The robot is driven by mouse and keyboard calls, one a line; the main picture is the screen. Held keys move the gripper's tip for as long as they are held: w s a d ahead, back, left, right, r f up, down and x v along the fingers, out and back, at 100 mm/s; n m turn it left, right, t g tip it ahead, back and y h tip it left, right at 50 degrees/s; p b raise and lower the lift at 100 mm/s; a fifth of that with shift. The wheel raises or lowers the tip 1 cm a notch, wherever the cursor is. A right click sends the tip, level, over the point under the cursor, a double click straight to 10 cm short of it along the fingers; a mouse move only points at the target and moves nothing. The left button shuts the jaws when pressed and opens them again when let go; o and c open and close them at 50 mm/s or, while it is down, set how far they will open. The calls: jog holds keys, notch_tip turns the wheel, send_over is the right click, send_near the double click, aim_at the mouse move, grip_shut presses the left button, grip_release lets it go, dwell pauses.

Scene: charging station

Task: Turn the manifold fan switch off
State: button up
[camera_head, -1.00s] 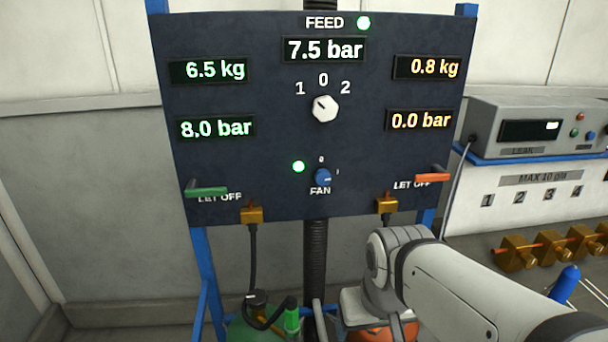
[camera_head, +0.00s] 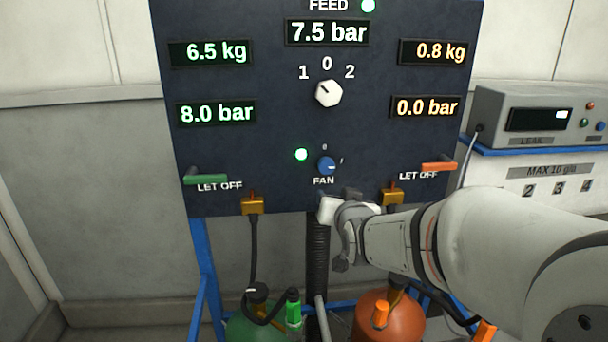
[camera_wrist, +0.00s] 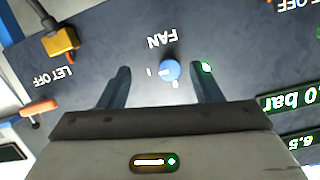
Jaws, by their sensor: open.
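The fan switch is a small blue knob (camera_head: 327,166) on the dark panel (camera_head: 250,138), above the word FAN. Its pointer is turned toward the I mark on the right, away from the 0 above. A green lamp (camera_head: 301,154) beside it is lit. My gripper (camera_head: 338,198) is just below the knob in the head view, its fingers partly hidden. In the wrist view my gripper (camera_wrist: 160,85) is open and empty, and the blue knob (camera_wrist: 170,70) appears between its two fingertips, upside down. I cannot tell how far the fingertips are from the panel.
The white feed selector (camera_head: 328,93) is above, pointing toward 1. A green lever (camera_head: 207,179) and an orange lever (camera_head: 439,167) stick out at the panel's sides. Brass fittings (camera_head: 252,206) with hoses sit along the lower edge. Green (camera_head: 250,328) and orange (camera_head: 392,318) cylinders stand below.

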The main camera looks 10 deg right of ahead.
aim_at(328, 167)
jog(key=w+t, duration=0.1)
jog(key=w, duration=0.2)
jog(key=w+r+t, duration=0.1)
jog(key=w, duration=0.3)
jog(key=w+r+p, duration=0.1)
jog(key=w, duration=0.2)
jog(key=shift+w+a+r+m+t, duration=0.2)
jog(key=shift+m+t, duration=0.1)
jog(key=shift+t, duration=0.1)
jog(key=shift+c, duration=0.6)
jog(key=c, duration=0.9)
